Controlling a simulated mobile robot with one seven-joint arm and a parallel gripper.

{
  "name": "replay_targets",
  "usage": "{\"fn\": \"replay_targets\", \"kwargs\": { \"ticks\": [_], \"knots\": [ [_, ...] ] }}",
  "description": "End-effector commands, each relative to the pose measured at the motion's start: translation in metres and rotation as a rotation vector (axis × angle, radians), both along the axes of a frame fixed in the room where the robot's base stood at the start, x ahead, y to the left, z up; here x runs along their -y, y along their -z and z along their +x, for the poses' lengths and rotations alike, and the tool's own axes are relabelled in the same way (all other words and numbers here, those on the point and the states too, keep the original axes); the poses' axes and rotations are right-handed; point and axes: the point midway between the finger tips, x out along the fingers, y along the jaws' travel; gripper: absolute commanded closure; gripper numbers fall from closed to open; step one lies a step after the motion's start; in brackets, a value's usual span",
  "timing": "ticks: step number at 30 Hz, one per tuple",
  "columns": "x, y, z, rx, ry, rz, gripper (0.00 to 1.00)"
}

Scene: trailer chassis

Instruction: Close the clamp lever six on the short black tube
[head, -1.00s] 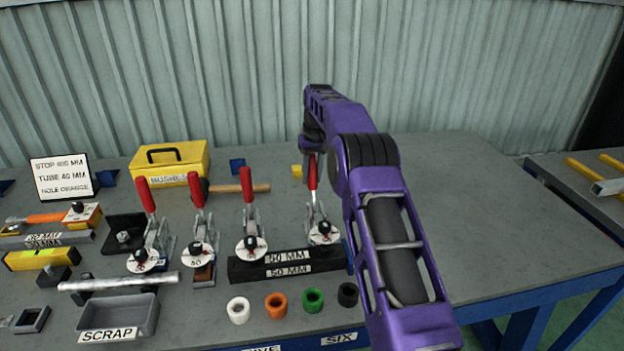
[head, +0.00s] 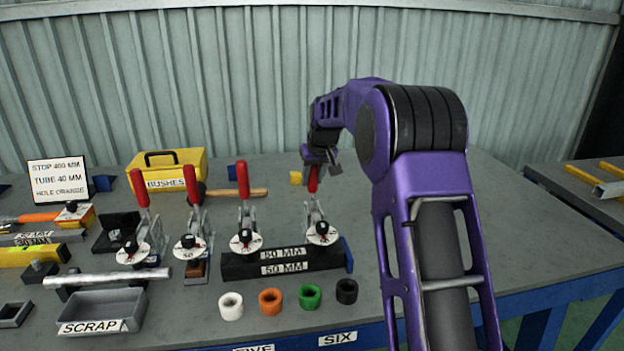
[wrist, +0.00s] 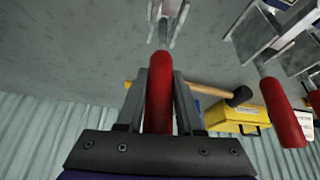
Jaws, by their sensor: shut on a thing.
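The lever of clamp six has a red handle (head: 313,180) and stands roughly upright at the right end of the row. Its clamp base, with a white round tag (head: 322,233), sits at the right part of the short black tube (head: 238,268), labelled 50 MM. My gripper (head: 318,157) is at the top of this handle. In the wrist view the red handle (wrist: 160,92) lies between the two fingers of my gripper (wrist: 160,100), which is shut on it. The handle's upper end is partly hidden by my gripper in the head view.
Another upright red-handled clamp (head: 243,180) stands left on the same tube, with two more farther left. Several coloured bushes (head: 270,301) stand in front. A yellow box (head: 190,163) and a hammer (head: 238,192) lie behind. The table at right is clear (head: 500,230).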

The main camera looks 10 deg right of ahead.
Motion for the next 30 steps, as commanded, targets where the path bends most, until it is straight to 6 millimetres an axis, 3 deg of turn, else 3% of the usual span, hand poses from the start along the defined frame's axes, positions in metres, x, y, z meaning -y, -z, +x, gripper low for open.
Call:
{"fn": "replay_targets", "kwargs": {
  "ticks": [10, 11, 16, 25, 30],
  "knots": [
    [0.000, 0.001, -0.002, 0.003, 0.000, -0.001, 1.00],
    [0.000, 0.001, -0.002, 0.003, 0.000, -0.001, 0.63],
    [0.000, 0.001, -0.002, 0.003, 0.000, -0.001, 0.34],
    [0.000, -0.001, -0.002, 0.005, 0.000, 0.000, 0.34],
    [0.002, -0.019, -0.009, 0.008, 0.001, -0.001, 0.34]
  ]
}}
